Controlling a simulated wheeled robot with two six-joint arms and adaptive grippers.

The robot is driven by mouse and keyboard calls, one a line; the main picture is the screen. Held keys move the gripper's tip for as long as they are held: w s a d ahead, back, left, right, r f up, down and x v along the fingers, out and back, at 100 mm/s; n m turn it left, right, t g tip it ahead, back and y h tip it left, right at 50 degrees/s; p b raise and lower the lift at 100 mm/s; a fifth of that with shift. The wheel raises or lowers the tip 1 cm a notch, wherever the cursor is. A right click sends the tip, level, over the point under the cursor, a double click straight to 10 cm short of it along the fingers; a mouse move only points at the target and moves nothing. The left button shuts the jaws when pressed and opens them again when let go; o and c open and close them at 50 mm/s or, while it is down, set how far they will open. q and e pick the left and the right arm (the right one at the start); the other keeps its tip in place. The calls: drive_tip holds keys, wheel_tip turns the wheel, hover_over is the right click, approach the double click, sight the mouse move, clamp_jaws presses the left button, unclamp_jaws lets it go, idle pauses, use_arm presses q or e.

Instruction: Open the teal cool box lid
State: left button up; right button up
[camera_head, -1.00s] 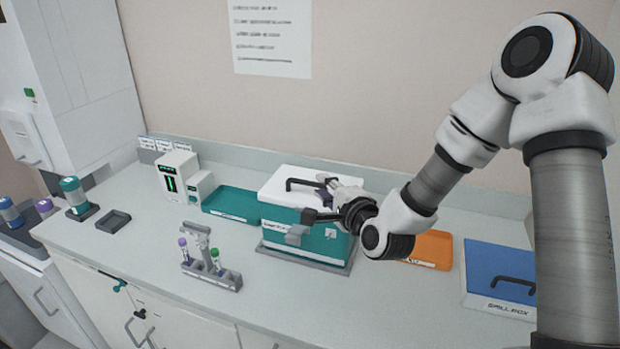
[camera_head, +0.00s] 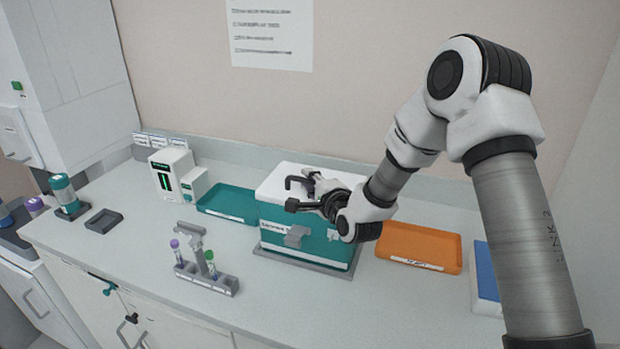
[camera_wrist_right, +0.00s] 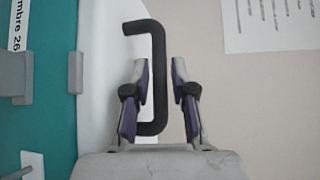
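The teal cool box (camera_head: 272,235) stands on the counter with its white lid (camera_head: 277,180) down. A black C-shaped handle (camera_head: 290,183) is on the lid, partly covered by my right gripper in the head view. My right gripper (camera_head: 302,190) is over the lid, at the handle. In the right wrist view, its two fingers (camera_wrist_right: 161,75) are apart, and the long bar of the handle (camera_wrist_right: 158,60) runs between them, without visible contact on both sides. How deep the bar sits is unclear. A grey latch (camera_head: 296,237) is on the box front. My left gripper is not in view.
A teal tray (camera_head: 225,203) lies left of the box and an orange tray (camera_head: 420,246) right of it. A tube rack (camera_head: 206,276) stands in front, to the left. A blue box (camera_head: 486,280) is partly hidden by my right arm. The wall is close behind.

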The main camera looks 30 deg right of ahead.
clamp_jaws()
drive_tip(key=shift+w+d+r+m+g+p, duration=0.1)
drive_tip(key=shift+d+r+m+g+p, duration=0.1)
drive_tip(key=shift+r+p, duration=0.3)
drive_tip(key=shift+w+d+r+m+g+p, duration=0.1)
drive_tip(key=shift+d+r+m+g+p, duration=0.1)
drive_tip(key=shift+r+p, duration=0.25)
drive_tip(key=shift+w+d+r+m+g+y+p, duration=0.3)
drive_tip(key=shift+r+g+p, duration=0.1)
drive_tip(key=shift+r, duration=0.1)
drive_tip(key=shift+w+d+r+m+g+y+p, duration=0.2)
drive_tip(key=shift+r+m+g+p, duration=0.15)
drive_tip(key=shift+r, duration=0.15)
drive_tip(key=shift+w+d+r+m+g, duration=0.25)
drive_tip(key=shift+w+d+r+g, duration=0.1)
drive_tip(key=shift+d+r, duration=0.15)
drive_tip(key=shift+w+d+r+m+g+y, duration=0.5)
drive_tip(key=shift+w+d+r+g+y, duration=0.05)
drive_tip(key=shift+w+d+g+y, duration=0.05)
